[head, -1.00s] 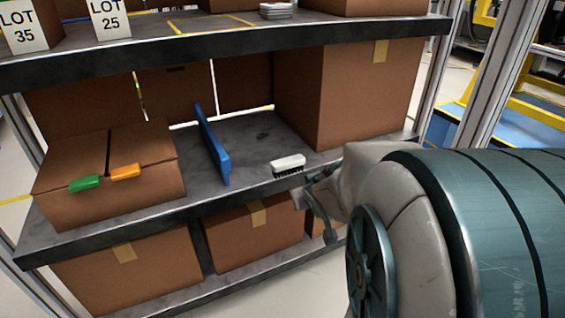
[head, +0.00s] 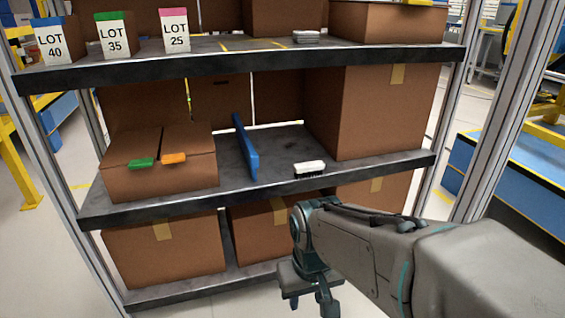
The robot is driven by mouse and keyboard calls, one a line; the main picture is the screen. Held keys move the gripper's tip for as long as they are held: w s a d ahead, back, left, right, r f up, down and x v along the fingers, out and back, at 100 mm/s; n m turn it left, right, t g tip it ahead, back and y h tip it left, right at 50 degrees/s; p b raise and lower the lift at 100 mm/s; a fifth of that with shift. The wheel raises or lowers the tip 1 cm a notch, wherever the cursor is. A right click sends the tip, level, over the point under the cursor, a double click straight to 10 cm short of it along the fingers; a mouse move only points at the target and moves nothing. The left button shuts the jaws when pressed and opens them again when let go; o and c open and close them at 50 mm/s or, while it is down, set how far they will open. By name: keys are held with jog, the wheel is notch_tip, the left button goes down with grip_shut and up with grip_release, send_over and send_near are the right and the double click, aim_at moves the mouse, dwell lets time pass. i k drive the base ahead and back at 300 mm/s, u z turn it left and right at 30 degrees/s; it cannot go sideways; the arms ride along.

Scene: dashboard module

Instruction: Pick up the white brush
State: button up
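The white brush (head: 309,167) lies on the middle shelf (head: 272,178) near its front edge, with its dark bristles facing down. It is to the right of an upright blue divider (head: 245,148) and in front of a large brown box. My gripper (head: 310,303) hangs at the bottom centre, lower in the picture than the brush and apart from it. Its two fingers appear spread with nothing between them. Their tips are small and near the frame's bottom.
A large box (head: 375,115) stands behind and right of the brush. A box (head: 165,185) with green and orange pieces on top stands at left. The upper shelf (head: 240,62) overhangs with LOT cards. More boxes sit below. A metal post (head: 500,100) rises at right.

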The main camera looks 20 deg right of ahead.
aim_at(303, 170)
jog(key=z, duration=1.75)
jog(key=i, duration=1.4)
jog(key=u, duration=2.45)
